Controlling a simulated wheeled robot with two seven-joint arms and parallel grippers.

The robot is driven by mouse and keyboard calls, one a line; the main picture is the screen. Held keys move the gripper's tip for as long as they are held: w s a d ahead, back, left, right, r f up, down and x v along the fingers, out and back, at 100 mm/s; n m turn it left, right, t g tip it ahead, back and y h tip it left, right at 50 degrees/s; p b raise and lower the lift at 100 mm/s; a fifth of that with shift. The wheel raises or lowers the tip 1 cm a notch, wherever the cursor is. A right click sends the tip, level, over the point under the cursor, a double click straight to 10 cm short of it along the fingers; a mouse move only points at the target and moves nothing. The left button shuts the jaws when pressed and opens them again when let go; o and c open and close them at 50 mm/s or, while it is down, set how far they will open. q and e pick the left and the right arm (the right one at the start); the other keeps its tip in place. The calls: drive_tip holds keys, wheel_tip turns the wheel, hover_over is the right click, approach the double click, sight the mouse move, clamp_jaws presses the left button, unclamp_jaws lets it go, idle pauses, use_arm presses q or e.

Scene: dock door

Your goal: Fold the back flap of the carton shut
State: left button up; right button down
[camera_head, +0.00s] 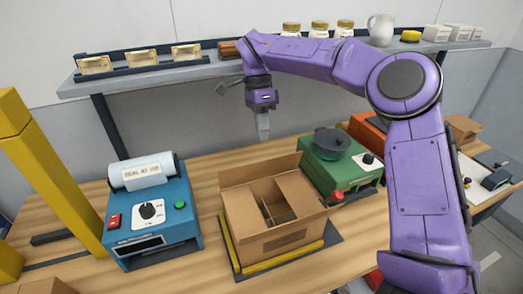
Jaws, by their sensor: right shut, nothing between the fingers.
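A brown cardboard carton (272,240) sits on the workbench in the middle of the head view. Its back flap (258,171) stands up along the rear edge. The left side flap (243,207) and right side flap (300,194) lie folded inward, with a gap between them that shows part of the inside. The front flap cannot be made out clearly. My right gripper (264,128) is shut and empty, pointing down above and behind the back flap, apart from it. My left gripper is not in view.
A blue machine (152,222) with a white roll stands left of the carton, and a green machine (340,165) stands close on the right. A yellow post (45,165) rises at far left. A shelf (150,68) with jars and boxes runs behind my right arm.

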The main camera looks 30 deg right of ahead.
sight(265, 168)
drive_tip(key=shift+w+x, duration=0.15)
drive_tip(key=shift+x, duration=1.5)
drive_tip(key=shift+w+x, duration=0.15)
drive_tip(key=shift+x, duration=1.5)
